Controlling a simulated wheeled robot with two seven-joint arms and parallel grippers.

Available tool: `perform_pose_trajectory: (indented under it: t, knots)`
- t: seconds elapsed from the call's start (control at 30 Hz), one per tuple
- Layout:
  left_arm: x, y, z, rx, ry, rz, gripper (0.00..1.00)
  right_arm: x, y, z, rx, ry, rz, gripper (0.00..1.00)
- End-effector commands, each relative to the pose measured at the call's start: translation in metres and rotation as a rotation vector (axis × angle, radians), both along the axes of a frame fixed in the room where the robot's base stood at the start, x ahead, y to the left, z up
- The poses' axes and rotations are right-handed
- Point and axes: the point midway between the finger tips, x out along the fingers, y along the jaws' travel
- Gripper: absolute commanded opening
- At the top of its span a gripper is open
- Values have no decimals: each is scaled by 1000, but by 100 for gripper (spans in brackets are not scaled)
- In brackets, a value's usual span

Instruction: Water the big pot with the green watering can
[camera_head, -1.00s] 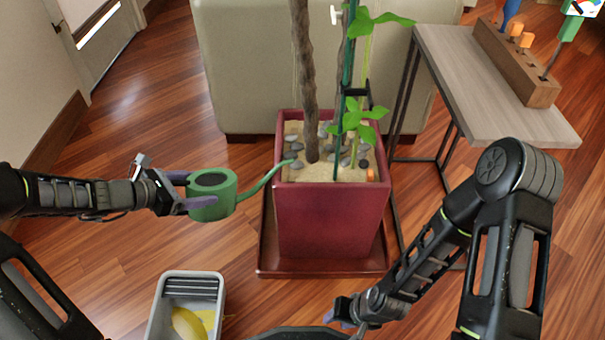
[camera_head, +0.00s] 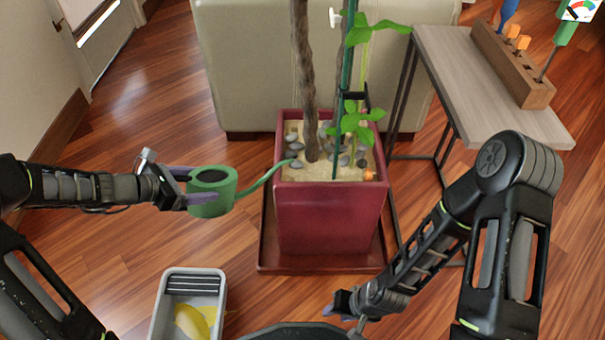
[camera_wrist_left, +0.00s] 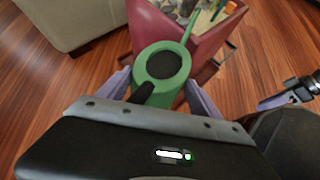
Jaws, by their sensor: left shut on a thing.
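The green watering can (camera_head: 212,198) is held by my left gripper (camera_head: 186,188), whose fingers close around its body. Its long spout points right and up, and the spout tip lies over the left rim of the big red pot (camera_head: 330,222). In the left wrist view the can (camera_wrist_left: 161,75) sits between the two purple fingers (camera_wrist_left: 158,95), with its dark round opening showing. The pot holds sand, grey stones, a brown trunk and a leafy plant on a green stake. My right gripper (camera_head: 345,306) is low in front of the pot, away from it; its finger gap is unclear.
The pot stands on a reddish-brown tray (camera_head: 280,263). A grey bin (camera_head: 163,312) with yellow things inside is at the lower left. A side table (camera_head: 450,60) with a wooden tool block (camera_head: 515,70) stands right. A beige sofa (camera_head: 245,75) is behind. Wood floor is open at left.

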Motion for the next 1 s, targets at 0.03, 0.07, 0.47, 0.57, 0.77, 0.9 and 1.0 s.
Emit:
perform_pose_trajectory:
  t: [0.03,0.07,0.47,0.57,0.77,0.9,1.0]
  knots:
    - [1,-1,6,2,-2,-2,26,0,0,5,0,0,0,36]
    - [1,-1,7,4,-1,-2,26,0,0,6,0,0,0,36]
    - [2,-2,19,49,17,-2,26,0,0,27,0,0,0,36]
    - [2,-2,20,54,20,-1,26,0,0,29,0,0,0,36]
    - [2,-2,18,56,20,-2,26,0,0,28,0,0,0,36]
    - [2,-2,18,56,20,-2,26,0,0,28,0,0,0,36]
    - [2,-2,18,56,19,-1,26,0,0,28,0,0,0,36]
